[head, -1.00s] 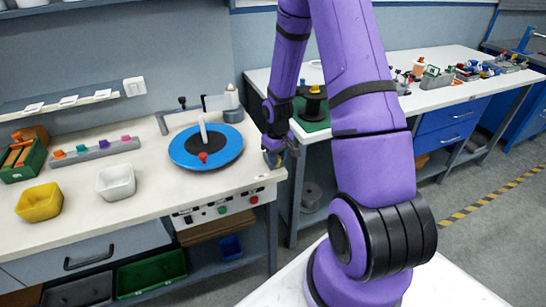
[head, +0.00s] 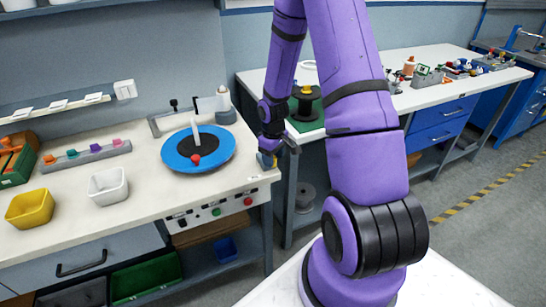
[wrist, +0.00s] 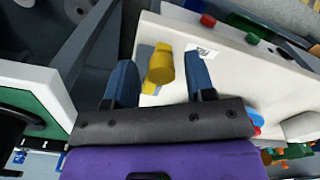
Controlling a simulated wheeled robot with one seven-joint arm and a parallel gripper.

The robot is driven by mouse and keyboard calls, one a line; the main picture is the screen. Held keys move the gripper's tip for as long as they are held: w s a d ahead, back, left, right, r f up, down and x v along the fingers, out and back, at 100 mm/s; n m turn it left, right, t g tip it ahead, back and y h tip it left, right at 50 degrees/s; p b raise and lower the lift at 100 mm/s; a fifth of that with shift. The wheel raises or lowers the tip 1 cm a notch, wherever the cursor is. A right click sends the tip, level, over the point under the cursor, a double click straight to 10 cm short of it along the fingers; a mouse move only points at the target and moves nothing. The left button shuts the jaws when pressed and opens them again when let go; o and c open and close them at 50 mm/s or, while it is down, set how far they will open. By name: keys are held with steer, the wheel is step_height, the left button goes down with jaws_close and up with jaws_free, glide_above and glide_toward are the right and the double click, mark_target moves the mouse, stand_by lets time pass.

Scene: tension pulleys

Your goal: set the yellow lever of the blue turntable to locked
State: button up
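The blue turntable (head: 170,159) lies flat on the left workbench, with a black centre, a white upright rod and a red knob. A sliver of blue and red at the right of the wrist view (wrist: 257,120) may be its rim. A yellow lever (wrist: 160,68) with a rounded end stands by the bench corner in the wrist view. My gripper (head: 277,150) hangs at the bench's right corner. In the wrist view my gripper (wrist: 158,60) is open, its two blue fingers either side of the yellow lever, with gaps showing on both sides. The lever is hardly visible in the head view.
A yellow bin (head: 30,208) and a white bin (head: 108,186) stand on the bench left of the turntable. Buttons sit on the bench's front panel (head: 214,212). A second bench (head: 440,84) with a black spool (head: 306,104) stands to the right, across a narrow gap.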

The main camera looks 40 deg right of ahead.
steer(key=shift+r, duration=0.1)
step_height(320, 180, up, 11)
steer(key=shift+f, duration=0.2)
stand_by(0.5)
stand_by(0.5)
steer(key=s+a+r+m+t+h, duration=0.1)
steer(key=s+a+r, duration=0.35)
steer(key=r, duration=0.45)
steer(key=s+a+r+t, duration=0.1)
steer(key=s+a+r, duration=0.2)
steer(key=a+r, duration=0.5)
steer(key=s+a+r+m+t+y, duration=0.1)
steer(key=s+a+r+t, duration=0.2)
steer(key=s+r, duration=0.7)
steer(key=s+a, duration=0.2)
steer(key=s, duration=0.2)
steer(key=shift+s+r, duration=0.25)
steer(key=shift+r, duration=0.1)
stand_by(0.4)
